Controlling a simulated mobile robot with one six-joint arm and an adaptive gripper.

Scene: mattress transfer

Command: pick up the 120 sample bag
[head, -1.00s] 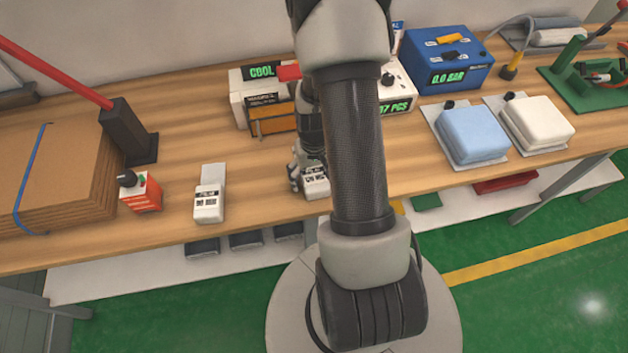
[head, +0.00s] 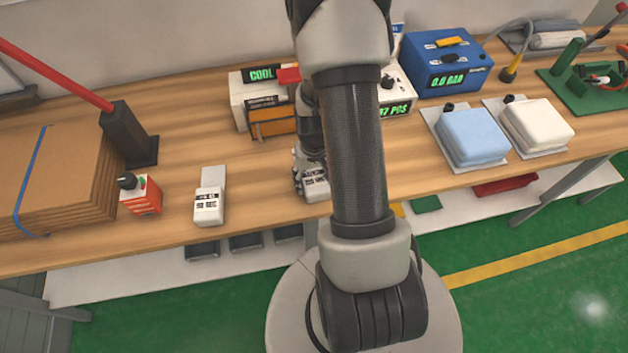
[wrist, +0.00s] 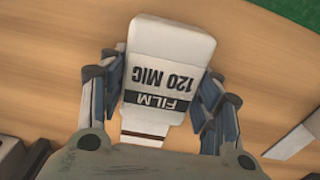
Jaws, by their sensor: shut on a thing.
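The 120 sample bag (wrist: 165,65) is white with a black label reading "FILM 120 MIC", upside down in the wrist view. My gripper (wrist: 163,92) is shut on it, with one finger against each side. In the head view the bag (head: 315,184) shows at the bench's front part, partly hidden by my arm, and my gripper (head: 298,176) is beside it. I cannot tell whether the bag touches the bench top. A similar white bag (head: 208,206) lies to the left on the bench, apart from my gripper.
A red box (head: 143,197) and a stack of brown cardboard (head: 70,175) stand at the left. An orange-fronted device (head: 272,122) stands behind my gripper. A blue pad (head: 472,136) and a white pad (head: 538,124) lie at the right. The wooden bench (head: 255,190) is clear between the two bags.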

